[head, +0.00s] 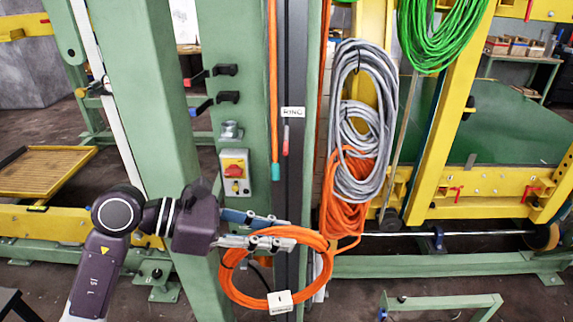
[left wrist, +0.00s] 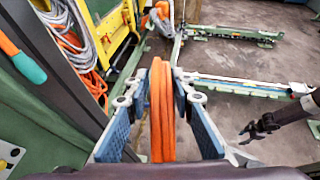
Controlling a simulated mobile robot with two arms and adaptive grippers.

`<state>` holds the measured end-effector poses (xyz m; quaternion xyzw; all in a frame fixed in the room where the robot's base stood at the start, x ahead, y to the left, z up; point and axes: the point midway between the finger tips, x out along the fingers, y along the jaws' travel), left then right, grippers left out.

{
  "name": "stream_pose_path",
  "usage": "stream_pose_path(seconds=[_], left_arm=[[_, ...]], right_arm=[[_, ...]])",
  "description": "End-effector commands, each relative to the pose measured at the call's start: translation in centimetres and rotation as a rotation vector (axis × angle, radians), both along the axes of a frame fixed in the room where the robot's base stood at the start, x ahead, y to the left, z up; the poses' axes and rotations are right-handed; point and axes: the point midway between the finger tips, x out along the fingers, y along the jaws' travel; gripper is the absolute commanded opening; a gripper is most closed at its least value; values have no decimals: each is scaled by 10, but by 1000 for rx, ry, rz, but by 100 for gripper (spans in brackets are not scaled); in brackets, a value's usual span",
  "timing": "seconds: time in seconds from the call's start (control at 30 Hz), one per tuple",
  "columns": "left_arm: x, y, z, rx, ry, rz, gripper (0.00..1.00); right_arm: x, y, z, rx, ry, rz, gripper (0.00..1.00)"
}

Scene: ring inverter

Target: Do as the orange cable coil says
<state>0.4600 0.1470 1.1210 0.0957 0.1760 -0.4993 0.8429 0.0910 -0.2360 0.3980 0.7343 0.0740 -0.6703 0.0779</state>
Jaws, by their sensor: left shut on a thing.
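My left gripper (head: 256,231) is shut on the top of an orange cable coil (head: 326,278), which hangs upright from it in front of the green post. In the left wrist view the coil's strands (left wrist: 162,105) stand edge-on between the blue finger pads (left wrist: 160,120). A small white tag (head: 280,300) is at the coil's lower edge; its print is too small to read. In the left wrist view my right gripper (left wrist: 256,128) is at the right, empty and apparently open; the head view does not show it.
Grey coils (head: 362,130) hang right of the post above another orange coil (head: 345,205). A white label (head: 292,112), seemingly reading RING, is on the dark rail. A red switch (head: 234,171), dark hooks (head: 226,97), an orange tube with teal end (head: 274,110) and a green coil (head: 440,35) surround it.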

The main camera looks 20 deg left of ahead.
Motion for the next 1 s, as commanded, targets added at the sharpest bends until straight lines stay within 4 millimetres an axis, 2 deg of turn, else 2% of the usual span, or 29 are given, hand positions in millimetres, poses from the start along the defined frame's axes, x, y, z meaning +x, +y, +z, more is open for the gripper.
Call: stream_pose_path(seconds=[0.03,0.1,0.4,0.6,0.8,1.0], left_arm=[[4,-3,14,3,-14,-10,0],[7,-7,29,4,-13,-22,0],[11,-21,93,8,-14,-43,0],[7,-23,130,12,-12,-15,0],[4,-20,153,13,-8,26,0],[3,-19,160,10,-4,42,0]], right_arm=[[-1,2,-2,2,0,-1,40],[-1,4,-4,4,1,-2,40],[-2,8,-13,9,3,-2,40],[-2,4,-19,5,3,-1,40],[-2,0,-22,0,3,0,40],[-2,-1,-22,-1,3,1,40]])
